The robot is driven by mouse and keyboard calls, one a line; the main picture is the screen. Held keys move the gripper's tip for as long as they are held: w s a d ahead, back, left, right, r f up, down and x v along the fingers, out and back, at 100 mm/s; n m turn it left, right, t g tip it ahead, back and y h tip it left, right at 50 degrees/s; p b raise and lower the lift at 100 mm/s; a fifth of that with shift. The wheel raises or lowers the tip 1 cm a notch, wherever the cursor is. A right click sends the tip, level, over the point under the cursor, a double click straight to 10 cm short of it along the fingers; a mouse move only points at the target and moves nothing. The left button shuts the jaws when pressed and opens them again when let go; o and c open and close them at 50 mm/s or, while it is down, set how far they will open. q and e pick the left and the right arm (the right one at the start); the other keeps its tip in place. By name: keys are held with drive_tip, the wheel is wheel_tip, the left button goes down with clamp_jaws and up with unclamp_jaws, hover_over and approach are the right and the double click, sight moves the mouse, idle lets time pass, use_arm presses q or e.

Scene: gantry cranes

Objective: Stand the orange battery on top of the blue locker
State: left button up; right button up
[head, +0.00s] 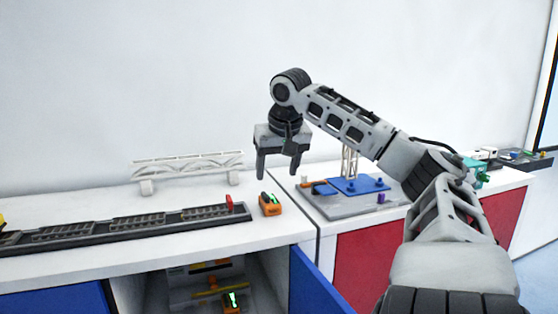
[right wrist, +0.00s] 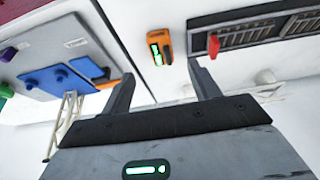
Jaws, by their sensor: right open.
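The orange battery (head: 270,205), with a dark, green-lit face, is on the white top of the blue locker (head: 190,250), near its right end. I cannot tell for certain whether it stands or lies. It also shows in the right wrist view (right wrist: 160,46). My right gripper (head: 278,172) is open and empty above and behind the battery, apart from it. In the right wrist view the battery is just beyond the open fingertips (right wrist: 162,72). The blue locker has an open blue door (head: 315,285). My left gripper is out of view.
A dark track tray (head: 120,228) with a red piece (head: 229,201) lies left of the battery. A white gantry (head: 190,165) stands behind. A second green-lit battery (head: 231,302) is inside the locker. A red-fronted cabinet (head: 365,265) to the right carries a grey board with blue plates (head: 358,184).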

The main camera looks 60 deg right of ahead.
drive_tip(key=shift+v, duration=1.45)
